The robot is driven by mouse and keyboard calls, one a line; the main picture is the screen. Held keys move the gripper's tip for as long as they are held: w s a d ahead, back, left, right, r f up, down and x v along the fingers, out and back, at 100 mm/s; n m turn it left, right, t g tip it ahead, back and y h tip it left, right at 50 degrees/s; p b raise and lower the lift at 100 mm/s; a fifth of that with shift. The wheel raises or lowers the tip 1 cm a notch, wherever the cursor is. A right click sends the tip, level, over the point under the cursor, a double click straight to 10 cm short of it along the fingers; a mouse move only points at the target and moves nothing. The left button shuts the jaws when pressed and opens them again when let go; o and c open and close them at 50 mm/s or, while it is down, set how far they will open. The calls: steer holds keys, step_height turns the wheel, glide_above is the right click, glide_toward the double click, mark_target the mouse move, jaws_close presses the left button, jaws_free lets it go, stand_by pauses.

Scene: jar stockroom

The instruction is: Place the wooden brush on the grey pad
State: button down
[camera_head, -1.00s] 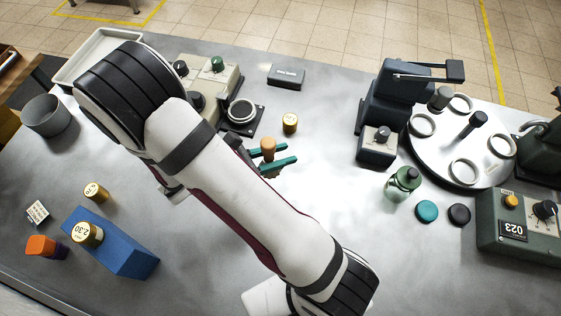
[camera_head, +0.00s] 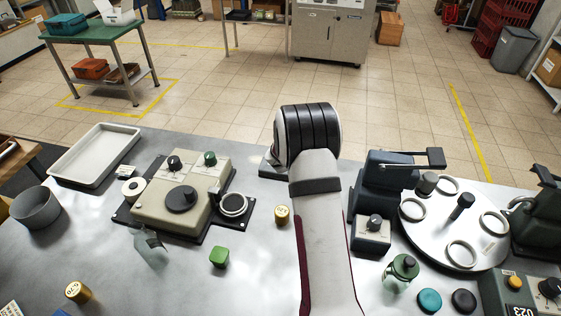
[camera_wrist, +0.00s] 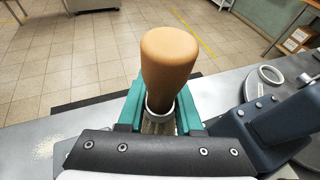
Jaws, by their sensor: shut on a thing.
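The wooden brush (camera_wrist: 168,62) stands upright in the wrist view, its tan handle up, with a metal collar and pale bristles below. My gripper (camera_wrist: 158,112) is shut on it, with one teal finger on each side. In the head view my arm hides the gripper and the brush. A dark grey flat strip (camera_wrist: 85,106), perhaps the grey pad, lies beyond the fingers near the table's far edge. In the head view a grey flat piece (camera_head: 271,168) shows beside my arm at that edge, partly covered. Whether the brush touches it cannot be told.
A dark machine (camera_head: 380,186) and a round white turntable (camera_head: 436,235) stand right of my arm. A beige device (camera_head: 178,195), a brass weight (camera_head: 282,215), a green block (camera_head: 219,257) and a clear bottle (camera_head: 151,248) are left. The front middle is mostly clear.

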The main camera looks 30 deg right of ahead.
steer(key=w+a+f, duration=0.1)
steer(key=w+f, duration=0.1)
steer(key=w, duration=0.1)
steer(key=w+a+f, duration=0.4)
steer(key=w, duration=0.1)
steer(key=shift+w+a+f, duration=0.15)
steer(key=shift+w+f, duration=0.05)
steer(key=shift+w, duration=0.15)
steer(key=shift+f, duration=1.9)
steer(key=c, duration=0.6)
jaws_free()
steer(key=shift+f, duration=0.1)
